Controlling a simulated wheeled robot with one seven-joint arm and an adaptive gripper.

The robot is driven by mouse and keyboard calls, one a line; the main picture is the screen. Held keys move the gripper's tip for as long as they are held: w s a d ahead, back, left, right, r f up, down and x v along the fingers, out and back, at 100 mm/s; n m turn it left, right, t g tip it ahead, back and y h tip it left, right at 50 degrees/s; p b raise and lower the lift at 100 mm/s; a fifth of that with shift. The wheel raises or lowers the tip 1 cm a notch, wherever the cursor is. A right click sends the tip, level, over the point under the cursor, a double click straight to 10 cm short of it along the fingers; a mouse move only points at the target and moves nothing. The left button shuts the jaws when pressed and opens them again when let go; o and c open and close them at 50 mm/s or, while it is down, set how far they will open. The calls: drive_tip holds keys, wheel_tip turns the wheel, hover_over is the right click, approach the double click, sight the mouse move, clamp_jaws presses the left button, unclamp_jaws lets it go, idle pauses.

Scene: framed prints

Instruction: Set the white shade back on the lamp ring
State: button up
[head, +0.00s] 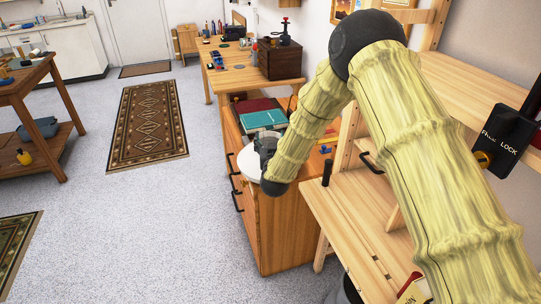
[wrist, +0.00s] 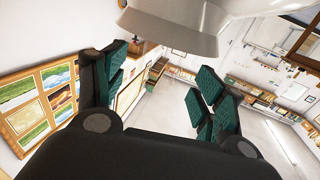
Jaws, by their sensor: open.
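My gripper (wrist: 163,88) is open, with its two green-padded fingers spread apart. A pale, flared form, which looks like the white shade (wrist: 172,38), fills the top of the wrist view beyond the fingertips. I cannot tell if any finger touches it. In the head view my gripper (head: 265,146) is small and partly hidden by my arm, above the near end of a wooden cabinet. The white shade (head: 250,168) shows there as a white rounded piece just beside and below the gripper. The lamp ring cannot be made out in either view.
The wooden cabinet (head: 284,232) carries a teal book (head: 263,119) and a red book. A workbench (head: 245,75) with a dark wooden box (head: 280,59) stands behind. A pale wooden bench (head: 350,225) is at right. The speckled floor at left is mostly open, with rugs (head: 147,122).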

sight(270, 136)
drive_tip(key=shift+w+a+f+p, duration=0.1)
drive_tip(key=shift+w+p, duration=0.3)
drive_tip(key=shift+w, duration=0.9)
drive_tip(key=shift+w+a+p, duration=0.1)
drive_tip(key=shift+w+p, duration=0.3)
drive_tip(key=shift+w, duration=0.9)
clamp_jaws()
